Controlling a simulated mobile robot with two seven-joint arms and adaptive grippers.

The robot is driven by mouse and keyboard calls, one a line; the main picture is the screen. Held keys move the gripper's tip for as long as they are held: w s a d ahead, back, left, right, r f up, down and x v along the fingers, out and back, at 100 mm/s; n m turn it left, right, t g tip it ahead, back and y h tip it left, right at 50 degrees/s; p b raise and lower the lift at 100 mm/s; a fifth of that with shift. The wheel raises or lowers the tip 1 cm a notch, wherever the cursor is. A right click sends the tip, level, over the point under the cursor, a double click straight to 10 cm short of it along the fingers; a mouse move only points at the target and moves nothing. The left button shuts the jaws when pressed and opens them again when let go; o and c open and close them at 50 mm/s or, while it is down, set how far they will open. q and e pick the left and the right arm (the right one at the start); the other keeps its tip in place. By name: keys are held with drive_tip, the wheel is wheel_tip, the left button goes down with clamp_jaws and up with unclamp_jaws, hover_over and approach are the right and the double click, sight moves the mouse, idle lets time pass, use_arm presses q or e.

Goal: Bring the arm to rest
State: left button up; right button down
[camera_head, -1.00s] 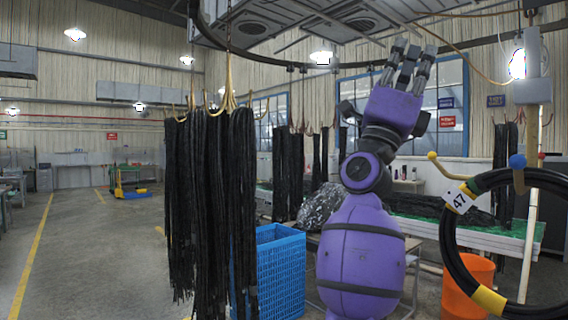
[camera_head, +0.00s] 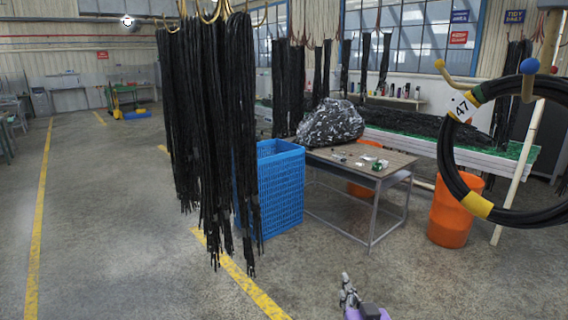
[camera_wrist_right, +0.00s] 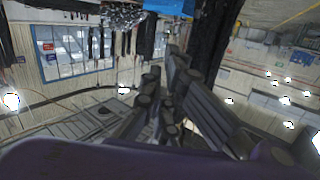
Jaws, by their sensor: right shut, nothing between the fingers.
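My right gripper (camera_head: 348,292) shows small at the bottom of the head view, right of centre, with purple and dark parts. It is low, in front of the table and apart from everything around it. In the right wrist view its dark fingers (camera_wrist_right: 165,105) are close together with nothing between them. Most of my right arm is out of the head view. My left gripper is not in view.
Black hoses (camera_head: 215,130) hang at centre left. A blue crate (camera_head: 282,195) stands beside a table (camera_head: 345,168) with small items. A hose coil tagged 47 (camera_head: 450,170) hangs at right, near an orange bin (camera_head: 450,220). The front floor is clear.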

drive_tip(key=s+d+f+g, duration=0.1)
drive_tip(key=s+f+g, duration=0.3)
drive_tip(key=s+f, duration=1)
drive_tip(key=s+d+f+g+h, duration=0.1)
drive_tip(key=s+d+f+g, duration=0.1)
drive_tip(key=s+f, duration=1.2)
drive_tip(key=s+g, duration=0.1)
drive_tip(key=s, duration=0.6)
drive_tip(key=shift+g, duration=0.4)
drive_tip(key=shift+d, duration=0.1)
